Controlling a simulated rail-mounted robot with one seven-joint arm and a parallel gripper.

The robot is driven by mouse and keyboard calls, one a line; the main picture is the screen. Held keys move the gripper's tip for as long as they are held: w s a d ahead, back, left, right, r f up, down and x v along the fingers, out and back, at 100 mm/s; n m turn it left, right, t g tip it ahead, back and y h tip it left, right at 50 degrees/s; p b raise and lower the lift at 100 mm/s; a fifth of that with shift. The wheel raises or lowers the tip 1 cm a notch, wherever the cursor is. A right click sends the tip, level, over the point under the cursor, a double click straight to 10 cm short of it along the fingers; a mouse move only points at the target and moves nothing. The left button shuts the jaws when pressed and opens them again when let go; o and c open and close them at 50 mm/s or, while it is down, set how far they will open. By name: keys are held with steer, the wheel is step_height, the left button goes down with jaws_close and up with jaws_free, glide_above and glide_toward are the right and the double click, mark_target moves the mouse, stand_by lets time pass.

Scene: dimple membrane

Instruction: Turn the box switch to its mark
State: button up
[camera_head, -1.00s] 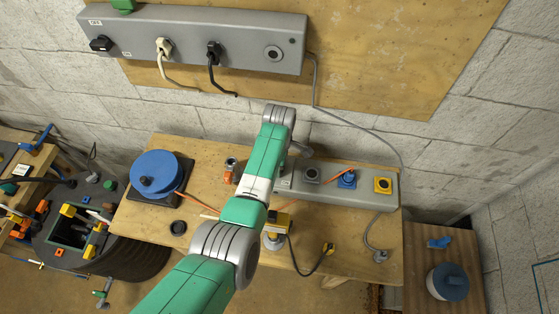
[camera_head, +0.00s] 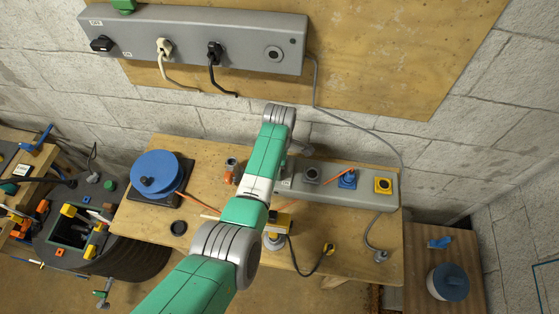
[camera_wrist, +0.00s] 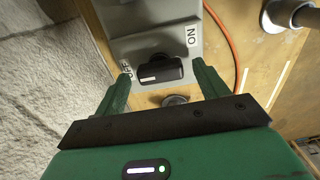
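The box switch is a black knob (camera_wrist: 160,70) on the end of a grey box (camera_wrist: 150,22) in the wrist view. A short white line shows at the left part of the knob. An ON label (camera_wrist: 192,36) is at its upper right and an OFF label (camera_wrist: 127,68) at its left. My gripper (camera_wrist: 161,76) is open, its green fingers on the knob's left and right; contact cannot be told. In the head view the grey box (camera_head: 350,194) lies on the bench, its switch end and my gripper hidden behind my arm.
The box carries a grey, a blue (camera_head: 347,179) and a yellow socket (camera_head: 383,186). An orange cable (camera_wrist: 232,50) runs right of the box. A blue reel (camera_head: 157,172) stands on the bench (camera_head: 210,150) at left. A grey power strip (camera_head: 240,40) hangs on the wall above.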

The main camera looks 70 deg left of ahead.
step_height(320, 180, up, 8)
steer(key=shift+f+p, duration=0.1)
steer(key=shift+p, duration=0.5)
